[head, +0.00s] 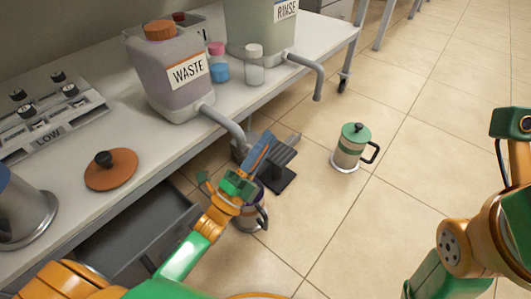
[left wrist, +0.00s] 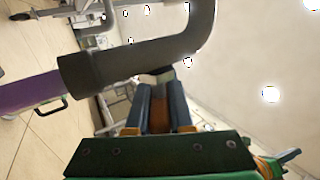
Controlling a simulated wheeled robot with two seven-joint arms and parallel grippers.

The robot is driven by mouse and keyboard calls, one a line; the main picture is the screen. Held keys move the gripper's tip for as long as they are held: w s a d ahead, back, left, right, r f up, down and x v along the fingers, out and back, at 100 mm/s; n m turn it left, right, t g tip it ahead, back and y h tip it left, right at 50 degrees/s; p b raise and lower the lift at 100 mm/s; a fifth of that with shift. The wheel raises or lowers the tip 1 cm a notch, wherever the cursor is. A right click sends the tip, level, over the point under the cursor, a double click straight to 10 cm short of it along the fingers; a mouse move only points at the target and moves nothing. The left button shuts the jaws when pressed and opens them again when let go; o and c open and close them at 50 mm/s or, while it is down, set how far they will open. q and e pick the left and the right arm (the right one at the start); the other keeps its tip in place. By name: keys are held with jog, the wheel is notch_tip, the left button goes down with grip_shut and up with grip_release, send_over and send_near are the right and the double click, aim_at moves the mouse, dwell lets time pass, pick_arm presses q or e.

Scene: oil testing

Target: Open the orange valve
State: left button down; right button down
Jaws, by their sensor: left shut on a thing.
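My left gripper (head: 262,150) reaches to the end of the grey pipe (head: 226,125) that comes from the tank marked WASTE (head: 182,90). In the left wrist view my left gripper (left wrist: 163,92) has its two blue fingers closed on an orange-brown piece (left wrist: 159,118) just below the bend of the grey pipe (left wrist: 195,50). This piece looks like the orange valve; most of it is hidden between the fingers. The valve does not show clearly in the head view.
A purple jug (head: 262,215) is partly hidden behind my left gripper, beside a dark stand (head: 280,172). A green-lidded jug (head: 350,148) stands on the tiled floor. The table holds the RINSE tank (head: 255,35), small jars, an orange lid (head: 111,170) and a LOW panel (head: 45,125).

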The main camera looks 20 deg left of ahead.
pick_arm(q)
jog(key=shift+t+b, duration=0.3)
jog(key=shift+b, duration=0.05)
dwell(0.3)
jog(key=c, duration=0.8)
grip_release()
jog(key=p+v, duration=0.1)
jog(key=v, duration=0.6)
jog(key=shift+c, duration=0.2)
